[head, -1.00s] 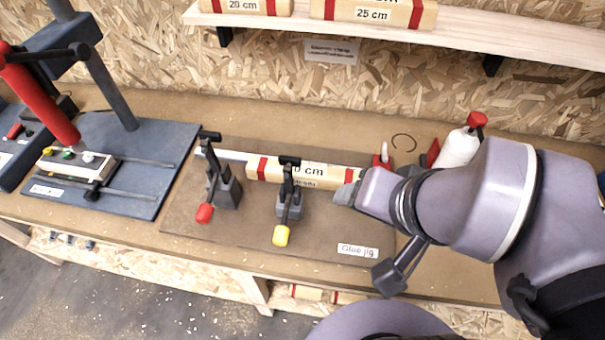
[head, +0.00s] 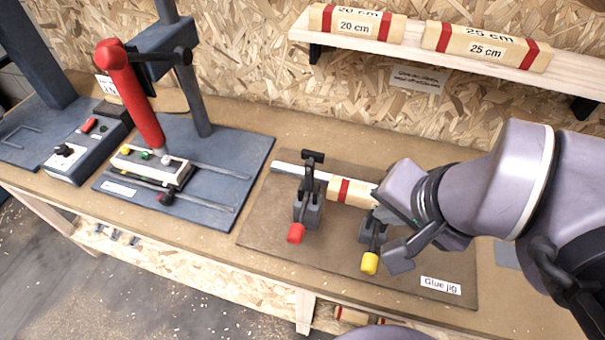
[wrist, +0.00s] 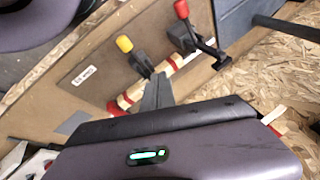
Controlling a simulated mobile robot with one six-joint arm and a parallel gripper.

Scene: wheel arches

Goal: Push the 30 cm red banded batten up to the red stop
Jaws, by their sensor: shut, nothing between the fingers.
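The cream batten (head: 350,192) with red bands lies on the brown glue jig board (head: 330,265), along a pale rail (head: 287,168). Its left end shows between the red-handled clamp (head: 307,205) and the yellow-handled clamp (head: 372,245); my arm hides the rest. In the wrist view the batten (wrist: 133,94) runs diagonally behind my gripper (wrist: 157,86), whose fingers are shut and empty. I cannot tell if they touch it. A red patch at the batten's lower-left end there may be the red stop; in the head view my arm hides the stop.
Both clamps stand along the batten's front side. A drill stand with a red lever (head: 130,95) and blue base (head: 225,165) is at left. A shelf (head: 420,47) with labelled battens runs above. The board's front left is clear.

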